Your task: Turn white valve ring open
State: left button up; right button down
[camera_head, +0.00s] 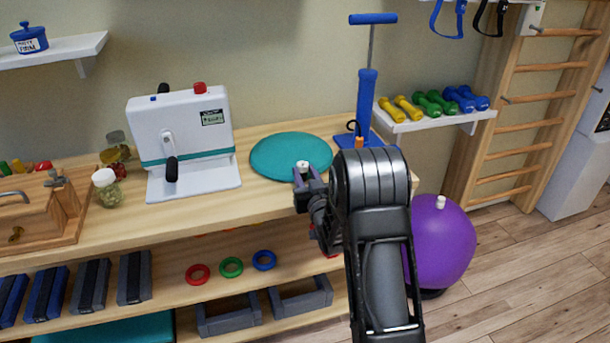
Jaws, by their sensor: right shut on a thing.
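A small white valve ring (302,164) shows at the tips of my right gripper (308,176), at the front right part of the round teal cushion (283,152). My right gripper is shut on the white ring, and its fingers and my arm hide part of it. I cannot tell how far the ring is turned. The teal cushion lies flat on the wooden bench. My left gripper is not in view.
A blue hand pump (367,100) stands just behind my right arm. A white machine (185,140) with a lever stands left of the cushion. A purple ball (443,245) with a white plug sits right of my arm. Dumbbells (433,104) lie on a wall shelf.

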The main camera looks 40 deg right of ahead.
jog(key=n+y+b, duration=0.1)
jog(key=b, duration=0.1)
jog(key=d+n+t+y+b, duration=0.1)
jog(key=y, duration=0.1)
jog(key=shift+f+y+b, duration=0.15)
jog(key=shift+y+b, duration=0.15)
jog(key=shift+b, duration=0.05)
jog(key=shift+s+n+y+b, duration=0.1)
jog(key=shift+n+y+b, duration=0.25)
jog(key=shift+n+y, duration=0.85)
jog(key=shift+y, duration=0.4)
jog(key=shift+r, duration=0.2)
jog(key=c, duration=1.1)
grip_release()
jog(key=shift+o, duration=0.2)
jog(key=shift+s, duration=0.1)
jog(key=s, duration=0.7)
jog(key=shift+s+d+b, duration=0.15)
jog(key=shift+s+b, duration=0.15)
jog(key=shift+b, duration=0.1)
